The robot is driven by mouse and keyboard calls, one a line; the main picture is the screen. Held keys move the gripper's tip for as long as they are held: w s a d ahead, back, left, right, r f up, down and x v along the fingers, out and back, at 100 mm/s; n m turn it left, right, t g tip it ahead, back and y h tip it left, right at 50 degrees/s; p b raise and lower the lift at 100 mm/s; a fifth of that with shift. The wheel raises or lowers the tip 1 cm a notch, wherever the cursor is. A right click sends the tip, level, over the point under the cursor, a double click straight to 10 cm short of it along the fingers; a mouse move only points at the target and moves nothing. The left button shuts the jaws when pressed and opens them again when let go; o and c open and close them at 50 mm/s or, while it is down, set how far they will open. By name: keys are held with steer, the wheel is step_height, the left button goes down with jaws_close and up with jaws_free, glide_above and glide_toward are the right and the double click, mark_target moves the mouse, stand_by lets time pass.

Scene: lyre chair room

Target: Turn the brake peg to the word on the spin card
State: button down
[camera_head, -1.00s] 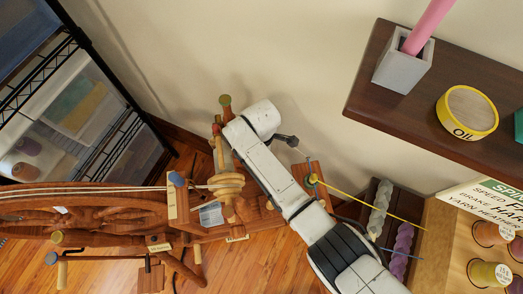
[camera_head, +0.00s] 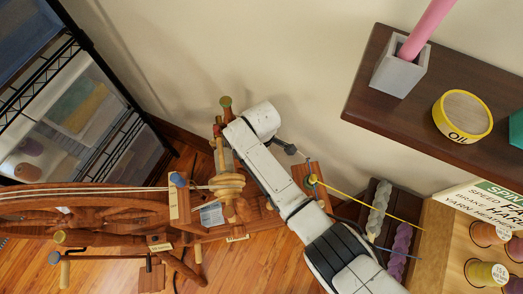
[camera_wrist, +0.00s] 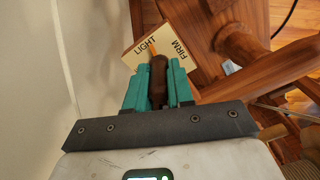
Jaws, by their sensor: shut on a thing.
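My gripper (camera_wrist: 160,66) is shut on the dark brown brake peg (camera_wrist: 158,82) in the wrist view. The peg stands between the teal fingers. Just beyond it is a cream label plate (camera_wrist: 165,34) with LIGHT on the left and FIRM on the right. A small orange pointer (camera_wrist: 152,44) lies between the words, close to LIGHT. The spin card (camera_head: 482,203) shows at the right edge of the head view, with lines for speed, brake and yarn; its words are cut off by the frame. In the head view my arm covers the gripper and peg.
The wooden spinning wheel (camera_head: 90,200) fills the left, beside a black wire rack (camera_head: 150,125). A dark shelf (camera_head: 385,120) with a grey pot (camera_head: 402,70) and an oil tin (camera_head: 462,115) is upper right. A wooden box (camera_head: 440,235) with spools stands lower right.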

steer(key=m+p, duration=0.1)
steer(key=m, duration=0.3)
steer(key=shift+m, duration=0.3)
steer(key=m, duration=0.4)
stand_by(0.3)
steer(key=c, duration=1)
jaws_free()
steer(key=shift+r, duration=0.15)
step_height(320, 180, up, 10)
steer(key=shift+r+p, duration=0.25)
steer(key=shift+p, duration=0.9)
